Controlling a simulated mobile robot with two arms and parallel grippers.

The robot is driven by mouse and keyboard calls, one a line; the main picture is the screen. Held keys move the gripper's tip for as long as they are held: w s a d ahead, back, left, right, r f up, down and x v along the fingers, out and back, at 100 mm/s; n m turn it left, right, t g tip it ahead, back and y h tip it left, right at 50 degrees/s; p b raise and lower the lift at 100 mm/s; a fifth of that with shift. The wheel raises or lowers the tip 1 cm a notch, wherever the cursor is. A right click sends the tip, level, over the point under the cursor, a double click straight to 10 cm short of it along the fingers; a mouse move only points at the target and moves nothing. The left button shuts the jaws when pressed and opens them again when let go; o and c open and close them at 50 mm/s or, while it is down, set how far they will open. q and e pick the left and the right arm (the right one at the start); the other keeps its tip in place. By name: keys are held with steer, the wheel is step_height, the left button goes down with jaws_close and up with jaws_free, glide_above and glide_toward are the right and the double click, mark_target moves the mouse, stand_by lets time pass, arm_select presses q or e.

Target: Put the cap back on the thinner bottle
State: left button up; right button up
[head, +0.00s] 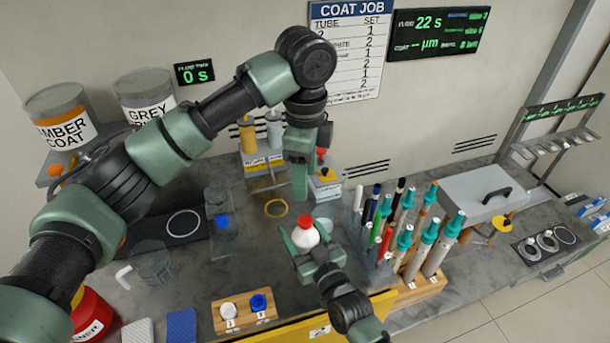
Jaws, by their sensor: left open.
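A red container with a white label ending in "NNER" (92,322) stands at the lower left, and my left arm hides its upper part, so I cannot see whether it is capped. My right gripper (308,247) is closed around a small white, rounded piece with a red top (305,235), above the worktop near the front centre. Its lower part is hidden between the fingers. My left gripper (300,182) is open, points down and is seen nearly edge-on, above and behind the right one. A small red knob (321,152) shows beside it.
A wooden block (240,321) holds a white cap and a blue cap at the front. Several teal-topped and coloured rods (410,240) stand upright to the right. A clear jug (152,263) is at the left, a grey lidded box (490,194) at the back right.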

mark_target(305, 244)
steer(key=shift+o, duration=1.2)
steer(key=b+v, duration=0.1)
steer(key=v, duration=0.6)
steer(key=shift+s+d, duration=0.15)
steer(key=shift+s, duration=0.2)
